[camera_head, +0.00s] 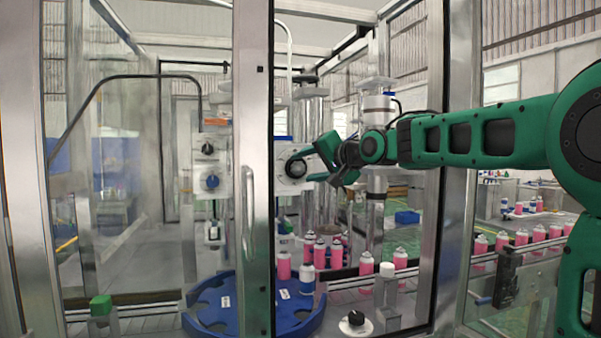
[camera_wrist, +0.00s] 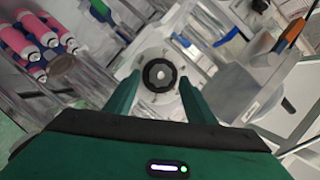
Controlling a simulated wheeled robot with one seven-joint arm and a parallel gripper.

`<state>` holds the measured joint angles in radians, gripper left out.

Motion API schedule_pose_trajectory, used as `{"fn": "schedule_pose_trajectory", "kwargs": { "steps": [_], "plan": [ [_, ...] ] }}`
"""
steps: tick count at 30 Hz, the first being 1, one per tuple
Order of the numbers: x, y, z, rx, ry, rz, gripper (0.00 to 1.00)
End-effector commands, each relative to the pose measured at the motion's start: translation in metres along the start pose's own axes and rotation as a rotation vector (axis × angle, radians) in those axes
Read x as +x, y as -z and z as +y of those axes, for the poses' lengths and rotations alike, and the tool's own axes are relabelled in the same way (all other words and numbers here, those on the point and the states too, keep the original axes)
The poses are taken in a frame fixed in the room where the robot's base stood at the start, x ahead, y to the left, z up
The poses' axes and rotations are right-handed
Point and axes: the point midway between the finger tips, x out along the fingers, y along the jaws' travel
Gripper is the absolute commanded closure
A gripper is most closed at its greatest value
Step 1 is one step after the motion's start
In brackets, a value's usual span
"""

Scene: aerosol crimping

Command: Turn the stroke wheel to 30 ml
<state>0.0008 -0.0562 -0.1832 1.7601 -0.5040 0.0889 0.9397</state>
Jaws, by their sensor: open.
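The stroke wheel, a black ribbed knob on a pale round dial plate (camera_head: 283,182), is mounted on the machine head inside the enclosure. In the wrist view the wheel (camera_wrist: 160,75) sits centred between my two green fingers, with the plate around it. The scale marks are too small to read. My gripper (camera_wrist: 157,92) is open and empty, pointing at the wheel. In the head view my gripper (camera_head: 318,163) reaches in from the right, its fingers close to the wheel on its right side. I cannot tell whether either finger touches it.
A metal door frame with a handle (camera_head: 248,212) stands left of the wheel. Another dial (camera_head: 211,182) shows behind the glass. Below are a blue rotary table (camera_head: 213,303), several pink cans (camera_head: 367,264) on a conveyor, and a black knob (camera_head: 355,318).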

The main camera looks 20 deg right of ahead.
Motion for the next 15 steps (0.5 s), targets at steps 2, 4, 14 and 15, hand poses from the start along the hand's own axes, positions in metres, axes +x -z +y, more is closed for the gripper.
{"fn": "schedule_pose_trajectory", "kwargs": {
  "steps": [2,4,14,15],
  "plan": [
    [0.008,-0.001,0.0,0.0,-0.001,-0.001,0.5],
    [0.013,-0.001,0.001,0.0,-0.001,-0.001,0.5],
    [0.016,0.0,0.0,0.0,-0.001,0.0,0.5],
    [0.016,0.0,0.0,0.0,-0.001,0.0,0.53]
  ]
}}
